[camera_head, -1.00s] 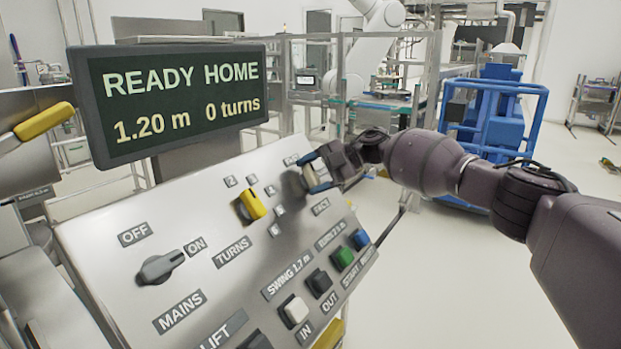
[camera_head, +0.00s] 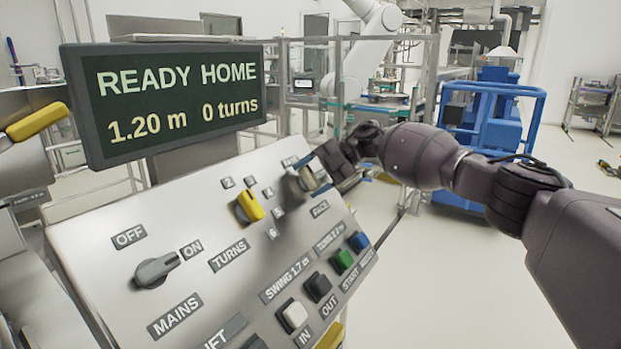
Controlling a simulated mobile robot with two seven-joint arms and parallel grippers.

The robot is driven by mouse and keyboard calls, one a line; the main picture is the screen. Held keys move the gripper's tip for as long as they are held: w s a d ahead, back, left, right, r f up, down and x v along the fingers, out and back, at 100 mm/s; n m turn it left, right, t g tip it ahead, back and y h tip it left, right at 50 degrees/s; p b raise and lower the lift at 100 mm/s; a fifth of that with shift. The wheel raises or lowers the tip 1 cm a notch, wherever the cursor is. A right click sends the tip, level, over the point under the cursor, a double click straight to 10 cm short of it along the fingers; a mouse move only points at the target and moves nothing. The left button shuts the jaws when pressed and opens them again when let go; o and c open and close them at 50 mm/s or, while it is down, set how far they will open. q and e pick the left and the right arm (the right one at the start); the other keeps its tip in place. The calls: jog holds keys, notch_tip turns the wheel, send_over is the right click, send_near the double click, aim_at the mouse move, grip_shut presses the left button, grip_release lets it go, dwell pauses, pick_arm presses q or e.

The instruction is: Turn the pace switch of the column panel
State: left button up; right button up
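The column panel (camera_head: 215,290) is a tilted pale metal plate with labelled switches. The pace switch (camera_head: 302,180) is a grey knob at its upper right, above a label that appears to read PACE; its setting is hard to make out. My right gripper (camera_head: 316,174) comes in from the right and is at this knob, its fingers around or against it. The fingers partly hide the knob, and I cannot tell how firmly they close. My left gripper is not in view.
A yellow turns switch (camera_head: 249,207) and a grey mains switch (camera_head: 157,270) sit left of the gripper. White, black, green (camera_head: 342,260) and blue buttons line the lower right. A display (camera_head: 170,100) reading READY HOME, 1.20 m, 0 turns stands behind. A blue frame (camera_head: 490,130) stands beyond my arm.

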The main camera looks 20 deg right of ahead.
jog(key=o, duration=0.4)
jog(key=v, duration=1.1)
dwell(0.4)
